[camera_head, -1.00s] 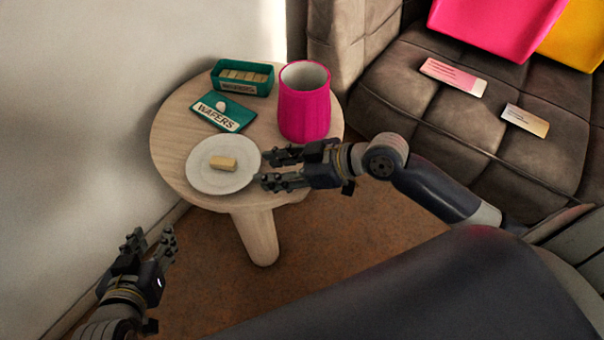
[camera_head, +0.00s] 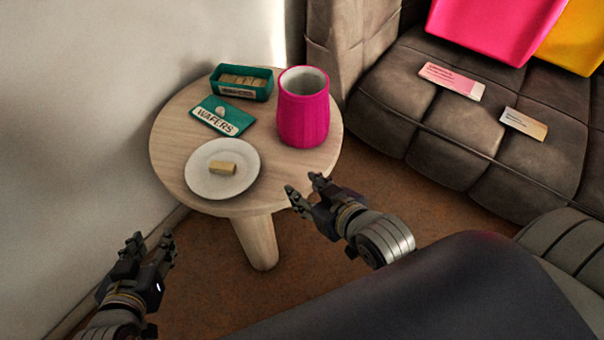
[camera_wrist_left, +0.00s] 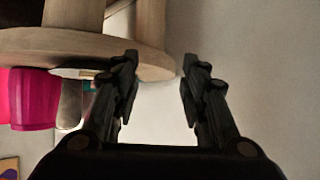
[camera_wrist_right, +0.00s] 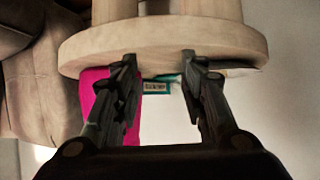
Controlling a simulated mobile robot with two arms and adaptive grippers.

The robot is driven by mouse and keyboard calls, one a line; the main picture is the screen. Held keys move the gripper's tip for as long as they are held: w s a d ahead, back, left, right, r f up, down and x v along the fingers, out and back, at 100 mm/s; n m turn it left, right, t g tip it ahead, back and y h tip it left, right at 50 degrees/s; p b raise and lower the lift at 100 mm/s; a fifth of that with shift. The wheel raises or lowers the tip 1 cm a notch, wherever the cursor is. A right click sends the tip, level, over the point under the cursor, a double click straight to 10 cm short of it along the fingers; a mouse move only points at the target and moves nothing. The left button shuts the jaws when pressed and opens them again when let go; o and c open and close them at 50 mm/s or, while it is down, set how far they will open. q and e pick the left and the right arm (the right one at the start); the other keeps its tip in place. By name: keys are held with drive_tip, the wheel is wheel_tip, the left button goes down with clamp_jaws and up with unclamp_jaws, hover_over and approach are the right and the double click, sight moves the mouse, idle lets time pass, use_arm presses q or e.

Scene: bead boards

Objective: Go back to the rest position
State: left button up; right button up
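My right gripper (camera_head: 305,193) is open and empty, beside the front right edge of the round wooden table, apart from it. Its open fingers also show in the right wrist view (camera_wrist_right: 157,62). My left gripper (camera_head: 150,243) is open and empty, low at the left of the head view, in front of the table. Its spread fingers show in the left wrist view (camera_wrist_left: 160,65). A single wafer (camera_head: 223,168) lies on the white plate (camera_head: 205,184) on the table.
The round table (camera_head: 170,128) also carries a pink vase (camera_head: 303,110), an open green wafer box (camera_head: 242,92) and its green lid (camera_head: 223,115). A brown sofa (camera_head: 440,145) with two cards and cushions stands at the right. A wall is at the left.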

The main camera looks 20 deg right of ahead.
drive_tip(key=shift+f, duration=0.1)
